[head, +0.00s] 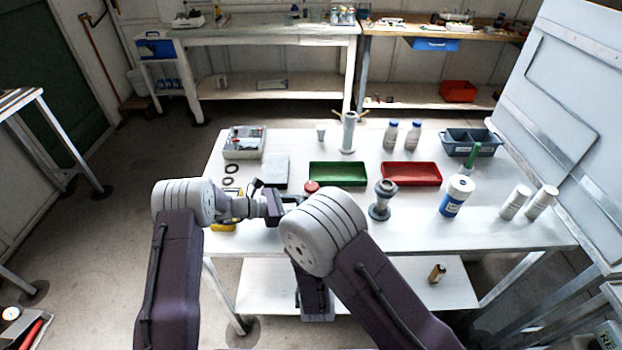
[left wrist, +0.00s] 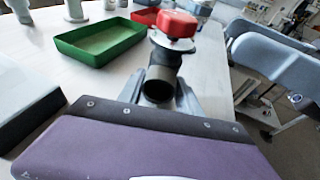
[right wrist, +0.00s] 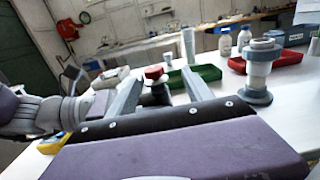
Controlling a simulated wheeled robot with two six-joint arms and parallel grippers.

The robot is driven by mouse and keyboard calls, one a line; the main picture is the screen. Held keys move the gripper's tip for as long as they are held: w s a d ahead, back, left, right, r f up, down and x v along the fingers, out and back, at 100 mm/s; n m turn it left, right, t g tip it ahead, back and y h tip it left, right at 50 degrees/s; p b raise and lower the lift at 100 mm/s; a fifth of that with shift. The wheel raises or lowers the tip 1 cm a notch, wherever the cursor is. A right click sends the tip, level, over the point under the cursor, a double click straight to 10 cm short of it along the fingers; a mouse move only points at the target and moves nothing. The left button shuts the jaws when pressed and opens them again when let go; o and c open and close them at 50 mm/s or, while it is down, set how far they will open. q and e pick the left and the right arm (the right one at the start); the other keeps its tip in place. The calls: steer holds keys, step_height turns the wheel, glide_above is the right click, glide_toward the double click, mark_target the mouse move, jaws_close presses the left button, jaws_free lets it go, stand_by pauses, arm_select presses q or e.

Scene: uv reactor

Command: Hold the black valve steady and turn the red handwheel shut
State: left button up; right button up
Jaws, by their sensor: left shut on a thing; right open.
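The black valve (left wrist: 160,82) is in the left wrist view, its dark round opening facing the camera. The red handwheel (left wrist: 176,24) sits on top of it, and also shows in the head view (head: 311,187). My left gripper (left wrist: 162,76) is shut on the valve body, a finger on each side. My right gripper (right wrist: 160,92) is open and empty. In the right wrist view the red handwheel (right wrist: 154,72) appears between its fingers, a little beyond them; I cannot tell if they touch. In the head view my right arm hides the right gripper and most of the valve.
A green tray (head: 338,183) and a red tray (head: 383,174) lie behind the valve on the white table (head: 480,230). A grey flanged pipe piece (head: 380,203) stands to the right, with a white-blue bottle (head: 457,195) beyond. A grey box (head: 245,142) is at the back left.

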mark_target(311, 181)
steer(key=w, duration=0.3)
steer(key=w+a, duration=0.1)
steer(key=w, duration=0.7)
steer(key=shift+w+a+f, duration=0.1)
steer(key=shift+w+a, duration=0.05)
steer(key=shift+w, duration=0.1)
steer(key=shift+c, duration=0.3)
jaws_close()
